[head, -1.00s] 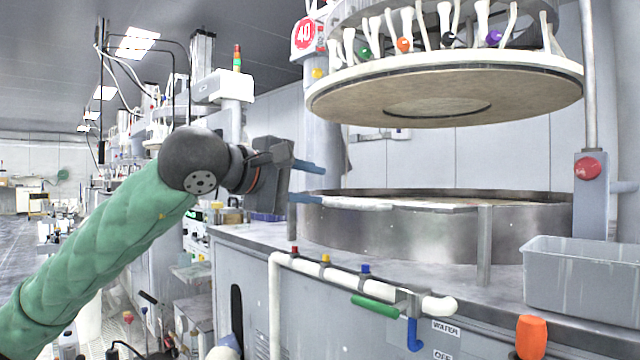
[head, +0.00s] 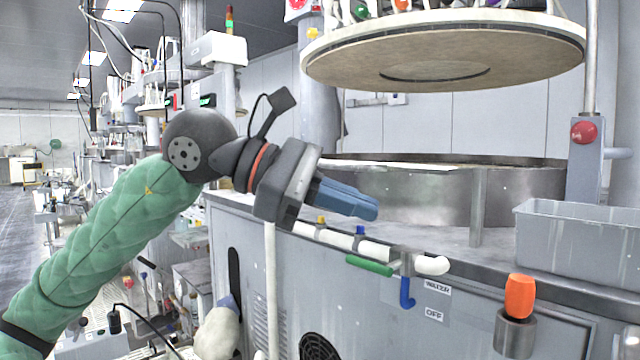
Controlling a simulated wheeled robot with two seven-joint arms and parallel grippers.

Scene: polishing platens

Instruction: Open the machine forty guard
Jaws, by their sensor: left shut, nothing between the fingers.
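Machine forty carries a red round number sign (head: 298,4), cut off at the top of the head view. Its curved metal wall (head: 420,193), which looks like the guard, stands around the platen on the bench top. I cannot tell from this angle whether any part of it is open. My left gripper (head: 376,208) is in front of the wall's left part, above the front pipe. Its blue fingers are together, with nothing seen between them. The fingers hide part of the wall, and contact with it is not apparent. My right gripper is not in view.
A large round upper plate (head: 540,50) hangs above the platen. A white pipe (head: 340,240) with a green lever (head: 369,266) runs along the bench front. A grey bin (head: 580,245), an orange knob (head: 519,296) and a red button (head: 584,132) are at the right.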

